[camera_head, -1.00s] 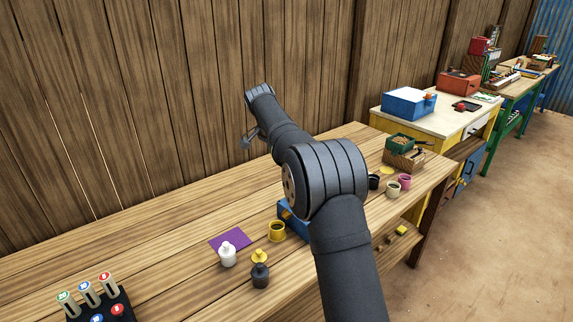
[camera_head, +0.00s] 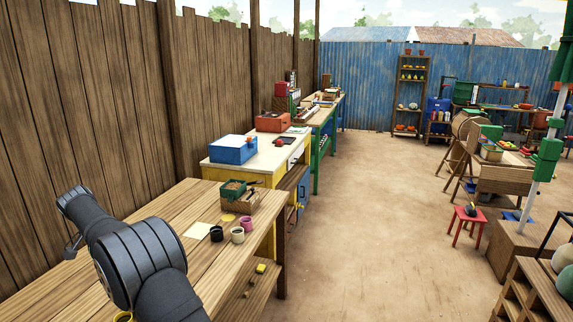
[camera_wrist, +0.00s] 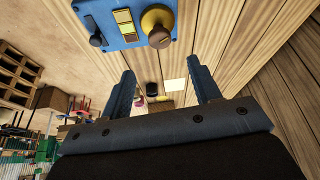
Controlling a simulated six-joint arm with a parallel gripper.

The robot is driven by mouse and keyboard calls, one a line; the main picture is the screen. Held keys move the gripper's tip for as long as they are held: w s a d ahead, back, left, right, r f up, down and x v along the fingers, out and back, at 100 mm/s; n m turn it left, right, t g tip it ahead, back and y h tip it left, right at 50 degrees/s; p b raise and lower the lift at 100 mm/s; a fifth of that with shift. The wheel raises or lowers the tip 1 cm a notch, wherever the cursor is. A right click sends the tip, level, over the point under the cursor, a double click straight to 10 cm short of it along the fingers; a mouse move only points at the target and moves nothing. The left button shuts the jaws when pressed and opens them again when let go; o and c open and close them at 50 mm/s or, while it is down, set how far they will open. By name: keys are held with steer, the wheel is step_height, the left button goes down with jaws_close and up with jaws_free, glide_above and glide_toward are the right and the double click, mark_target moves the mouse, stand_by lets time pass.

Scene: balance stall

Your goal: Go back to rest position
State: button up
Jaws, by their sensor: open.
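My gripper (camera_wrist: 162,66) shows in the wrist view with its two fingers wide apart and nothing between them. My arm reaches over the wooden bench (camera_head: 185,212) at lower left in the head view, where the fingers are mostly hidden behind the wrist. A blue box-like device (camera_wrist: 125,30) with a yellow panel and a brass-coloured round part lies beyond the fingertips at the top of the wrist view, apart from them.
On the bench stand a black cup (camera_head: 216,233), a cream cup (camera_head: 238,236), a pink cup (camera_head: 246,223), a pale card (camera_head: 197,230) and a green tray (camera_head: 234,188). A yellow table (camera_head: 263,163) stands beyond. Open floor (camera_head: 370,220) lies to the right.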

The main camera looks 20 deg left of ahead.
steer(key=x, duration=1)
steer(key=shift+s+r, duration=0.1)
steer(key=shift+r, duration=0.05)
